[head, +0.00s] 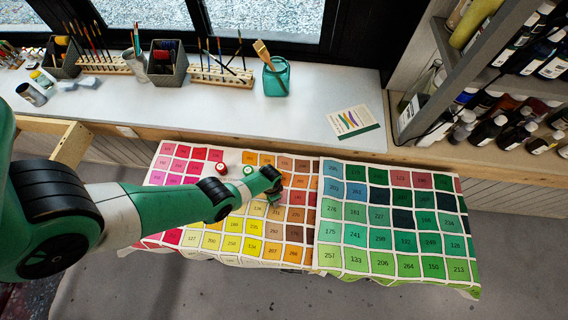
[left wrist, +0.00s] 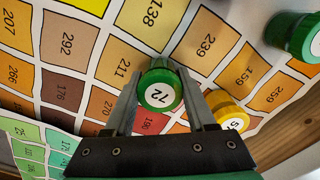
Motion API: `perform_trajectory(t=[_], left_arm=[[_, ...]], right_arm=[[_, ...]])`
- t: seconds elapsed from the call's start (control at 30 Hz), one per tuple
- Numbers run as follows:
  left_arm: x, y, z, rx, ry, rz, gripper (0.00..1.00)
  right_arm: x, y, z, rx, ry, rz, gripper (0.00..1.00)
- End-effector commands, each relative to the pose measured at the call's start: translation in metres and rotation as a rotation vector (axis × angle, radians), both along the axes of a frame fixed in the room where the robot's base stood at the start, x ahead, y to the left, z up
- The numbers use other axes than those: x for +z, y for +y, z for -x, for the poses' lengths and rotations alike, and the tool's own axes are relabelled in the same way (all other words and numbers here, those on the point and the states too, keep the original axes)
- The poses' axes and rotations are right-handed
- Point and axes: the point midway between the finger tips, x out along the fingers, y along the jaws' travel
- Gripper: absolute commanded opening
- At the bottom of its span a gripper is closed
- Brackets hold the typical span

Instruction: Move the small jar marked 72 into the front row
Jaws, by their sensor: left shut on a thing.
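The small jar marked 72 (left wrist: 160,90) has a green lid with a white label and stands out between the two fingers of my left gripper (left wrist: 158,98) in the left wrist view. The fingers are shut on it, one on each side. In the head view my left gripper (head: 273,188) is over the orange and brown squares of the colour chart (head: 225,240), and the arm hides part of the chart. A yellow-lidded jar (left wrist: 228,112) is right of the held jar in the wrist view. A dark green jar (left wrist: 294,36) is at the upper right. My right gripper is not in view.
A red-lidded jar (head: 221,168) and a green-lidded jar (head: 248,170) stand near the chart's back. A green and blue chart (head: 395,220) lies to the right and looks clear. Brush racks (head: 222,77), a teal glass jar (head: 276,78) and a card (head: 353,121) sit on the white sill behind.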

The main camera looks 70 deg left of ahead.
Motion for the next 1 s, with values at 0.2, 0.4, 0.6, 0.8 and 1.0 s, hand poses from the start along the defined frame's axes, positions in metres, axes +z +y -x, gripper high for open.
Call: perform_trajectory(t=[0.2,0.4,0.6,0.8,1.0], left_arm=[[-0.001,0.002,0.001,0.006,-0.003,-0.001,0.0],[-0.005,0.002,0.001,0.005,-0.002,-0.001,0.58],[-0.004,0.002,0.001,0.005,-0.002,-0.001,0.86],[-0.004,0.002,0.001,0.004,-0.002,-0.001,0.86],[0.01,-0.004,-0.006,-0.016,-0.002,-0.001,0.86]], right_arm=[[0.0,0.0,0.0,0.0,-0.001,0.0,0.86],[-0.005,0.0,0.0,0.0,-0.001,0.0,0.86],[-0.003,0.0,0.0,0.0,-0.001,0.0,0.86],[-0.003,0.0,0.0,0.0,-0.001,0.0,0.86],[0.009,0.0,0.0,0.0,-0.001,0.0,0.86]])
